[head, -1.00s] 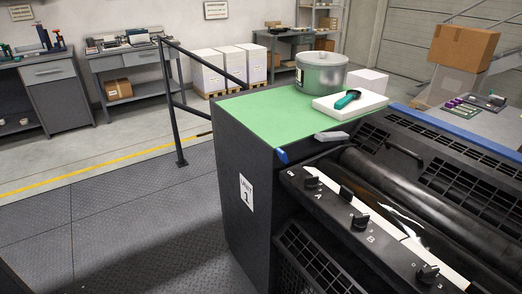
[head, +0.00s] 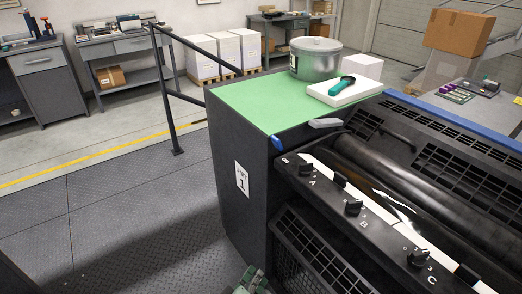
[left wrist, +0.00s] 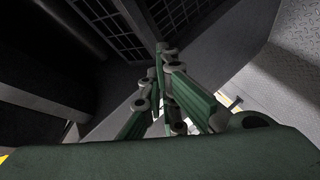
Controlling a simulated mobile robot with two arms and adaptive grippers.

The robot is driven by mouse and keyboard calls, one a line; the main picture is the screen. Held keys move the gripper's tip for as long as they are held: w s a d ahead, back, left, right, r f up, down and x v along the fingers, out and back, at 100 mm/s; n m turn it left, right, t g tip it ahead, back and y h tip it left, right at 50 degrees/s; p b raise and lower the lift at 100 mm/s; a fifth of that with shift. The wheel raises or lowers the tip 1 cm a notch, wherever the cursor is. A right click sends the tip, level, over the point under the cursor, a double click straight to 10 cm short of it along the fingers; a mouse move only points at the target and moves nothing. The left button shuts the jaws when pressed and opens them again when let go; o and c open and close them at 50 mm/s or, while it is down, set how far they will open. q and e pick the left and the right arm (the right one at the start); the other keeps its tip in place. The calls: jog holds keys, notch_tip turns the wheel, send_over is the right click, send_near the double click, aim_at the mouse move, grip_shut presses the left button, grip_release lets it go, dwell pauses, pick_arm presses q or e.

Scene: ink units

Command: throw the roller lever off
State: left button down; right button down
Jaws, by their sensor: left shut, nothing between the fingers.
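Unit 1 (head: 228,205), a dark press cabinet with a green top, stands in the middle of the head view. A blue-ended piece (head: 277,143) sticks out at its upper front corner, and a grey handle-like piece (head: 325,123) lies at the green top's edge. I cannot tell which part is the roller lever. A rail bears black knobs (head: 353,207) by letters A, B and C. My left gripper (head: 252,282) shows only partly at the bottom edge, below the press front and apart from the rail. In the left wrist view its green fingers (left wrist: 163,52) are together and empty.
A metal pot (head: 315,62) and a white block (head: 345,93) with a teal-handled tool (head: 341,86) stand on the green top. A dark roller (head: 390,170) lies behind the rail. A black handrail (head: 168,90) stands left. The plate floor left of the cabinet is clear.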

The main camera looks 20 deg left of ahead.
aim_at(281, 153)
pick_arm(q)
jog(key=w+a+r+n+t+y, duration=0.1)
jog(key=r+n, duration=0.3)
jog(key=r, duration=0.6)
jog(key=w+a+r+n+t+y, duration=0.2)
jog(key=r+n+t, duration=0.1)
jog(key=r, duration=0.7)
jog(key=w+a+r+n+t+y, duration=0.1)
jog(key=r+n, duration=0.4)
jog(key=r, duration=0.5)
jog(key=shift+w+a+r+t+y, duration=0.3)
jog(key=shift+w+a+r+t, duration=0.1)
jog(key=shift+w+a+t, duration=0.35)
pick_arm(e)
jog(key=shift+a+r, duration=0.3)
jog(key=shift+r, duration=0.05)
pick_arm(q)
jog(key=shift+w+d, duration=0.1)
jog(key=shift+w, duration=0.05)
pick_arm(e)
jog(key=shift+d, duration=0.15)
